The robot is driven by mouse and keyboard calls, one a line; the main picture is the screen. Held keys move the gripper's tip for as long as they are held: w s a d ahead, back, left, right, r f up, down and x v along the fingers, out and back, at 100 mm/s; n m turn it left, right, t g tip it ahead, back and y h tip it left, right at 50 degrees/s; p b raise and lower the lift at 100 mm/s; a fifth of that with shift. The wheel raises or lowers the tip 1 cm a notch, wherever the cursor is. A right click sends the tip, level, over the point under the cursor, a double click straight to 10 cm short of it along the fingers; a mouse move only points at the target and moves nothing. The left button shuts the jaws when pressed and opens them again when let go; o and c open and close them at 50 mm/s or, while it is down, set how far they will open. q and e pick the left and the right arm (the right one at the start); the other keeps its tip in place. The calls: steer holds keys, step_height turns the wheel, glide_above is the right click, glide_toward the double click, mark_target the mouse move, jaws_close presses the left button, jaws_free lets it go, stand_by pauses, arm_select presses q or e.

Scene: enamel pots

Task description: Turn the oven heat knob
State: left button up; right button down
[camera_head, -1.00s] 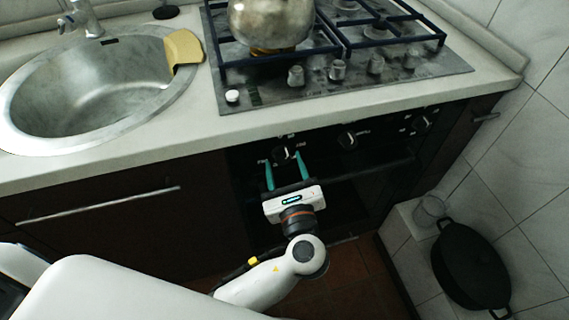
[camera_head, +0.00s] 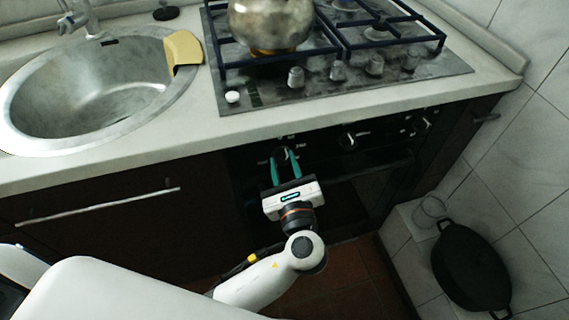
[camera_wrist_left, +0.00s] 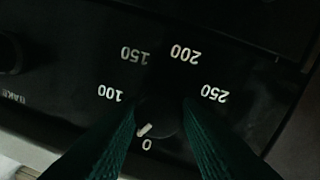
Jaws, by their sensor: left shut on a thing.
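The oven heat knob (camera_wrist_left: 158,122) is dark and round on the black oven panel (camera_wrist_left: 75,60), with printed numbers from 0 to 250 around it. Its pale mark lies close to the 0 in the left wrist view. My left gripper (camera_head: 283,156) is at the leftmost knob of the oven front, below the counter edge. Its two green fingers (camera_wrist_left: 160,128) are shut on the knob, one on each side. My right gripper does not show.
Two other oven knobs (camera_head: 347,141) (camera_head: 421,125) sit to the right on the panel. The counter edge (camera_head: 200,140) runs just above. A gas hob (camera_head: 350,95) with a metal pot (camera_head: 270,25) is on top. A black pan (camera_head: 470,265) stands at the lower right.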

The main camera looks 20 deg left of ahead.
arm_select(q)
steer(key=n, duration=0.2)
steer(key=shift+f+n, duration=0.1)
steer(key=shift+n, duration=0.5)
steer(key=shift+n+b, duration=0.4)
steer(key=shift+n, duration=0.9)
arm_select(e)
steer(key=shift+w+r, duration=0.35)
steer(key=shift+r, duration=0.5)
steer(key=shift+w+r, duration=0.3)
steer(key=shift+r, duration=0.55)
arm_select(q)
steer(key=o, duration=1)
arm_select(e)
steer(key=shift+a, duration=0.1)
